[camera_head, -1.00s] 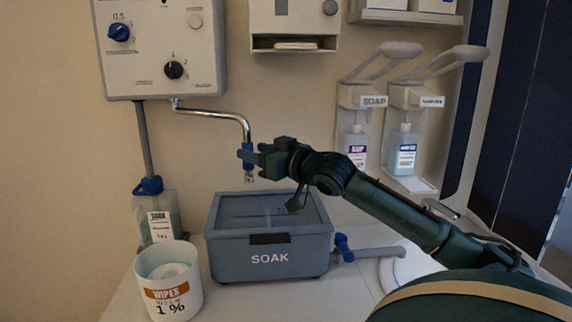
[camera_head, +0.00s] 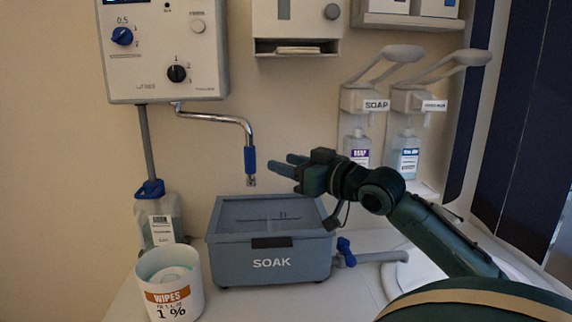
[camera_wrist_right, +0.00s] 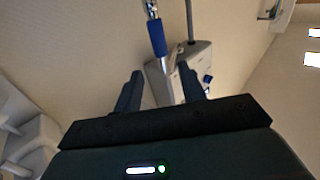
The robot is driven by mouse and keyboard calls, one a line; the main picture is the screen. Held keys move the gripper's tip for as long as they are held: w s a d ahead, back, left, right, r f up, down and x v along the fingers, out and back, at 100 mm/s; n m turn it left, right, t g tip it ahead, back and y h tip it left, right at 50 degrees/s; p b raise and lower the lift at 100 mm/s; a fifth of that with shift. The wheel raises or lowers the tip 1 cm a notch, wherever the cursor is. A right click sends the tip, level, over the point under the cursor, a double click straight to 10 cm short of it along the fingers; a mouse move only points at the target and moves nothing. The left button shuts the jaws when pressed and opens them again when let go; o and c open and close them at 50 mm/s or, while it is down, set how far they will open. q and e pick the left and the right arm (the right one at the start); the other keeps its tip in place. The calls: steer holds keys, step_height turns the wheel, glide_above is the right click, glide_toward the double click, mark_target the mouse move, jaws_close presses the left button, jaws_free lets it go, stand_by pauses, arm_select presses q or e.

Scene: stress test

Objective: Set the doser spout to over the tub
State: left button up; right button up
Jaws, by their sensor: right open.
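The doser spout (camera_head: 236,118) is a chrome pipe from the bottom of the white doser box (camera_head: 165,52). It bends down to a blue sleeve (camera_head: 250,154) and a small nozzle, above the grey tub (camera_head: 268,262) marked SOAK. My right gripper (camera_head: 286,165) is open and empty, just right of the sleeve and apart from it. In the right wrist view, the blue sleeve (camera_wrist_right: 157,39) shows beyond the open fingers (camera_wrist_right: 162,80). My left gripper is not in view.
A WIPES bucket (camera_head: 170,285) stands at the front left of the tub, and a bottle (camera_head: 160,221) behind it. A blue valve (camera_head: 346,251) and grey pipe are at the tub's right. SOAP (camera_head: 357,146) and another dispenser (camera_head: 406,150) hang at the right.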

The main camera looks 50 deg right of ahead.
steer(key=n, duration=0.1)
steer(key=a+n, duration=0.1)
steer(key=shift+w+f+n, duration=0.2)
steer(key=shift+f+n, duration=0.05)
steer(key=shift+n, duration=0.05)
steer(key=c, duration=0.3)
steer(key=a+n, duration=0.1)
steer(key=n, duration=0.2)
steer(key=a+n+b, duration=0.1)
steer(key=a+n, duration=0.1)
steer(key=n, duration=0.2)
steer(key=w+a+f+n, duration=0.1)
steer(key=n, duration=0.2)
steer(key=shift+a+f+n, duration=0.1)
steer(key=shift+a+n, duration=0.05)
steer(key=shift+n, duration=0.15)
jaws_close()
arm_select(q)
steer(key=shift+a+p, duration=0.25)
steer(key=shift+p, duration=1)
arm_select(e)
steer(key=w+d+n, duration=0.2)
steer(key=w+n, duration=0.2)
steer(key=w, duration=0.4)
steer(key=shift+w+d+h, duration=0.3)
steer(key=shift+w, duration=0.1)
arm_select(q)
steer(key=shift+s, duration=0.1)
